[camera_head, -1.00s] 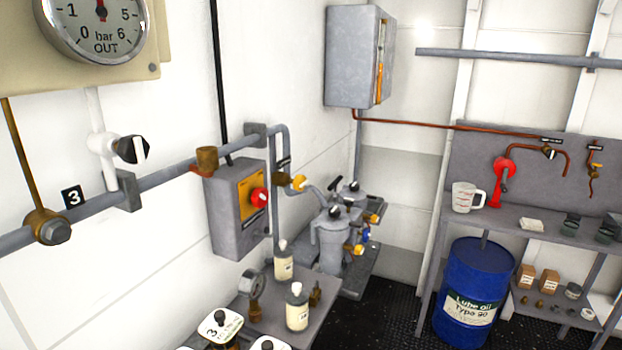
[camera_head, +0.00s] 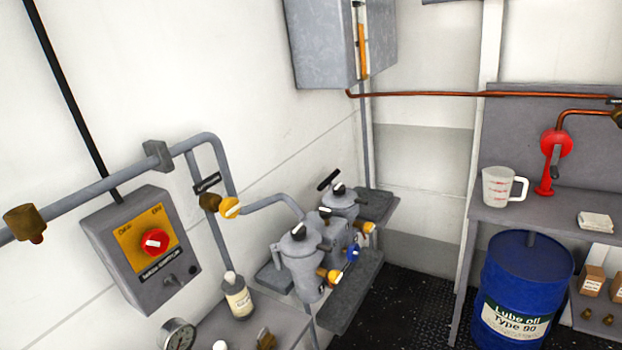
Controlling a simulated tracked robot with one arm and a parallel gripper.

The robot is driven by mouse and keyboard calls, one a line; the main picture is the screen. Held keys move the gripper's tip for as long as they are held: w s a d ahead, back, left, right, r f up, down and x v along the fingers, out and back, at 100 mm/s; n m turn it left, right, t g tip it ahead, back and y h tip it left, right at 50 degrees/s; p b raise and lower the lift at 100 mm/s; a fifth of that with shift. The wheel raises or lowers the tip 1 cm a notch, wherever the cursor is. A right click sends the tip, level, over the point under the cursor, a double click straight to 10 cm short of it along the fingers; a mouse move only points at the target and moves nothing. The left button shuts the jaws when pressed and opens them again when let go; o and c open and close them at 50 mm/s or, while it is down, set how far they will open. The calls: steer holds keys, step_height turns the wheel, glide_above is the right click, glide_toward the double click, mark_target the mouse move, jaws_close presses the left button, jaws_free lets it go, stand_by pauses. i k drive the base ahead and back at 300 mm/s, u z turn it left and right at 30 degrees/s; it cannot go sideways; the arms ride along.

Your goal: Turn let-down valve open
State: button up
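I cannot tell which valve is the let-down valve; the small labels are not legible. A valve with a round yellow knob (camera_head: 230,207) sits on the grey wall pipe, beneath a small black label (camera_head: 207,183). Yellow knobs and a blue knob (camera_head: 352,253) show on the grey twin canister unit (camera_head: 300,262), which has black handles on top. A copper line valve (camera_head: 617,118) is cut off at the right edge, above the bench. My gripper is not in view.
A grey control box (camera_head: 142,250) with a red knob hangs at left. A grey cabinet (camera_head: 325,45) is above. A blue oil drum (camera_head: 522,285) stands below the bench with a red hand pump (camera_head: 556,150) and a measuring jug (camera_head: 502,187). Dark floor (camera_head: 405,300) between is clear.

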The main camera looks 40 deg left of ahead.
mark_target(229, 207)
steer(key=u, duration=0.15)
steer(key=i, duration=1.2)
steer(key=u, duration=0.9)
steer(key=i, duration=0.45)
steer(key=u, duration=0.25)
steer(key=k, duration=0.9)
steer(key=u, duration=0.2)
steer(key=i, duration=0.9)
steer(key=z, duration=0.1)
